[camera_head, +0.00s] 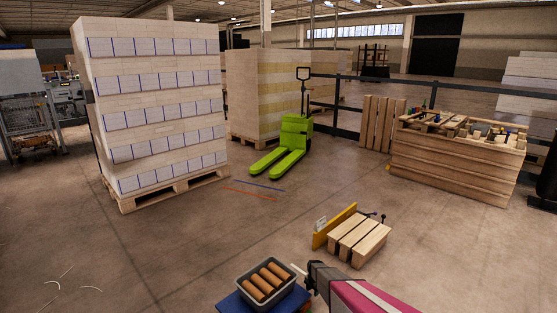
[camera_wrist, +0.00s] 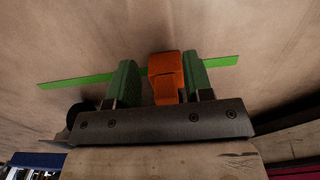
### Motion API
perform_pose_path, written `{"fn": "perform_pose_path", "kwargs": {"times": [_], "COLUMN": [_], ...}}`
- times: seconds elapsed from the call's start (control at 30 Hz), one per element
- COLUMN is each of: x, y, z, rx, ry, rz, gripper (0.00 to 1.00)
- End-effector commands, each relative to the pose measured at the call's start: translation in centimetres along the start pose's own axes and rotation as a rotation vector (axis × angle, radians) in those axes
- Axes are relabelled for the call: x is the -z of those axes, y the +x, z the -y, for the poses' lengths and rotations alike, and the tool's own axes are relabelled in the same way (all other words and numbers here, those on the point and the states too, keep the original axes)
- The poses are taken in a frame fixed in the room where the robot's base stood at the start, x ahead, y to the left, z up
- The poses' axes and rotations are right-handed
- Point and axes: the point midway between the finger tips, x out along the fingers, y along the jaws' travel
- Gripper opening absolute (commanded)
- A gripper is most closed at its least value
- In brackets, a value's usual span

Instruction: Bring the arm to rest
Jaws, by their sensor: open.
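My gripper (camera_wrist: 160,65) shows in the wrist view, with two green fingers standing apart on a dark bar. An orange block (camera_wrist: 165,72) sits between the fingers, nearer the right one. I cannot tell whether it is a part of the gripper or a separate thing. A thin green strip (camera_wrist: 222,61) runs behind the fingers across a pale brown surface. In the head view my magenta arm reaches in from the bottom edge, right of centre.
A grey bin (camera_head: 244,291) of brown rolls stands beside my arm. A low slatted wooden stand (camera_head: 358,240) is beyond it. A tall ream stack (camera_head: 155,100) on a pallet (camera_head: 170,191), a green pallet truck (camera_head: 293,140) and a wooden crate (camera_head: 450,170) stand farther off. Mid-floor is mostly clear.

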Motion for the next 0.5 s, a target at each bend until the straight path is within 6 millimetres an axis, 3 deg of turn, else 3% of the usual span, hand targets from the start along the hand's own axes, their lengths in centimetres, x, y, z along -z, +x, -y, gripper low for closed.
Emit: {"fn": "perform_pose_path", "kwargs": {"times": [0.2, 0.5], "x": [-0.8, -0.7], "y": [-1.7, -2.0], "z": [0.1, 0.1], "rx": [0.0, 0.0], "ry": [0.0, 0.005], "rz": [0.0, 0.0], "gripper": [0.47, 0.47]}}
